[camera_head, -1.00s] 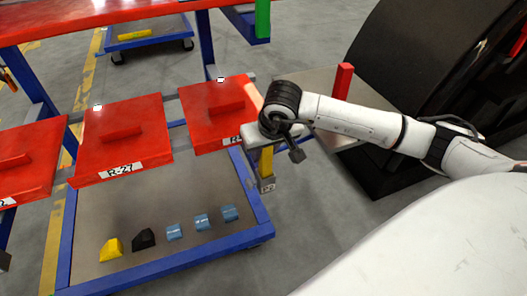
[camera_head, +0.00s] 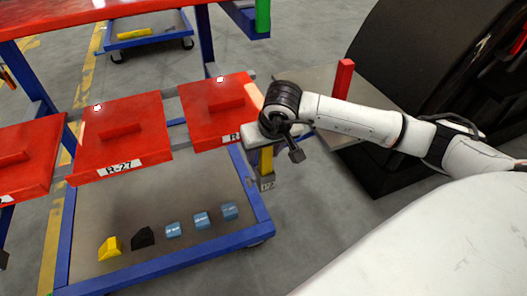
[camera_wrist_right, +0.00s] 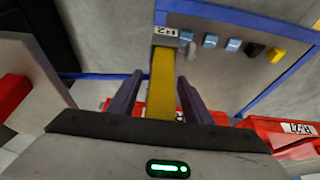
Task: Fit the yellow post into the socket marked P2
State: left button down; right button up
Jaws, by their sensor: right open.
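The yellow post (camera_head: 266,162) stands upright at the right corner of the blue cart, its lower end at the grey socket (camera_head: 267,183) marked P2. In the wrist view the post (camera_wrist_right: 162,95) runs straight to the socket (camera_wrist_right: 165,40); how deep it sits is hidden. My right gripper (camera_head: 264,148) is above the socket at the post's upper part. In the wrist view its two dark fingers (camera_wrist_right: 160,78) stand open on either side of the post, with a gap visible at each side.
Red panels (camera_head: 122,138) lie along the blue cart (camera_head: 160,268). Its lower deck holds a yellow block (camera_head: 110,247), a black block (camera_head: 143,237) and several blue blocks (camera_head: 201,220). A red post (camera_head: 343,80) stands on a grey plate to the right.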

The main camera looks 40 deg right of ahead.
jog(key=d+p+v, duration=0.1)
jog(key=p+v, duration=0.1)
jog(key=v, duration=0.8)
jog(key=shift+a+r, duration=0.2)
jog(key=shift+a, duration=0.3)
jog(key=shift+s, duration=0.1)
